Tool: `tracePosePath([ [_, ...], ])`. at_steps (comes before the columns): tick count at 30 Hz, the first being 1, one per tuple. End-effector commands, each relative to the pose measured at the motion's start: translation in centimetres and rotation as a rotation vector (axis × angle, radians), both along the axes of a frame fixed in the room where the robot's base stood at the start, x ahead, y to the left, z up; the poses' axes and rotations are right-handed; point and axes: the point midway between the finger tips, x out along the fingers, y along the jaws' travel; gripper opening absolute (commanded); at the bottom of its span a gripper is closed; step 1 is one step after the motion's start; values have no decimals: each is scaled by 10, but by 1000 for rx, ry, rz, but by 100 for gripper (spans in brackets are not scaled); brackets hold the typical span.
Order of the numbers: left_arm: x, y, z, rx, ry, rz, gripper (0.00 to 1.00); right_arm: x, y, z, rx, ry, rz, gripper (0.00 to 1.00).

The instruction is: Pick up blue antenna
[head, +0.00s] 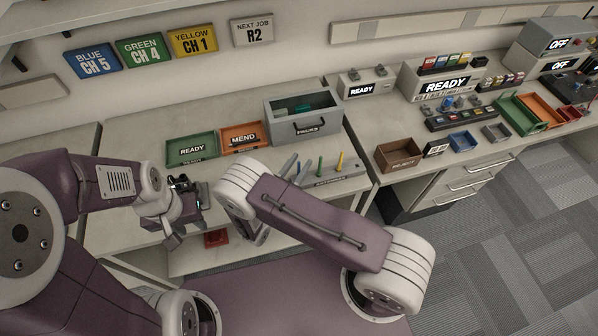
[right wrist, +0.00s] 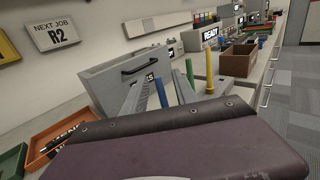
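The blue antenna (right wrist: 161,88) stands upright in the right wrist view, left of the green antenna (right wrist: 190,73) and yellow antenna (right wrist: 209,75). In the head view the blue antenna (head: 298,168) is a thin sliver beside my right gripper (head: 295,167). The right gripper's grey fingers also show in the right wrist view (right wrist: 155,95), apart and near the blue antenna; contact cannot be made out. The antenna rack (head: 347,176) is partly hidden behind my right arm. My left gripper (head: 190,218) is over the bench's front left, its fingers apart, with nothing clearly between them.
A grey drawer box (head: 300,127) stands just behind the antennas. A green READY tray (head: 191,149) and an orange MEND tray (head: 242,137) lie left of it. A small red tray (head: 216,239) is below, near my left gripper. A brown bin (head: 399,155) stands to the right.

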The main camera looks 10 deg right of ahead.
Motion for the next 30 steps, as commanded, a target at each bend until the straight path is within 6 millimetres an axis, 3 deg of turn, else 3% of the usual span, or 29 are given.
tracePosePath([
  [4,0,0,-1,0,0,0,36,0,0,0,0,0,1,34],
  [8,0,0,-1,0,0,0,36,0,0,0,0,0,0,0],
  [30,0,0,-1,0,0,0,36,-1,0,-1,0,1,0,0],
])
